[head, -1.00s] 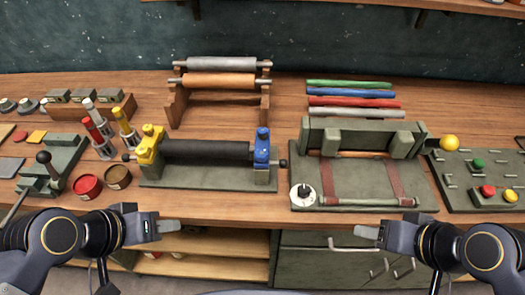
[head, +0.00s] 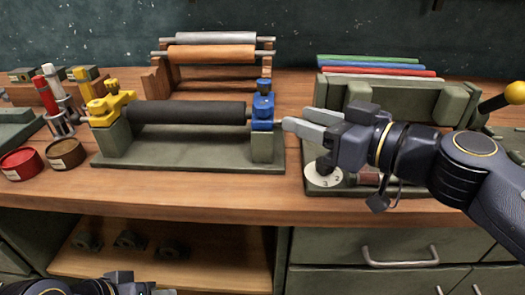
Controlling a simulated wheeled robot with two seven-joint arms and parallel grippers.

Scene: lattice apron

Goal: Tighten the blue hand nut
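The blue hand nut (head: 264,86) sits on top of the blue bearing cap (head: 263,112) at the right end of the black roller (head: 190,112). My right gripper (head: 293,117) comes in from the right, its fingers pointing left. Its two fingertips show apart with nothing between them. They are just right of the blue cap, below the nut's height, and cover the shaft's right end. Whether they touch the cap I cannot tell. My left gripper (head: 152,290) is only partly in view at the bottom edge, below the bench top.
A yellow cap with its nut (head: 111,95) holds the roller's left end. A rack with an orange roller (head: 212,54) stands behind. The green press (head: 440,102) with a white dial (head: 323,175) lies under and behind my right arm. Ink cans (head: 66,154) stand at left.

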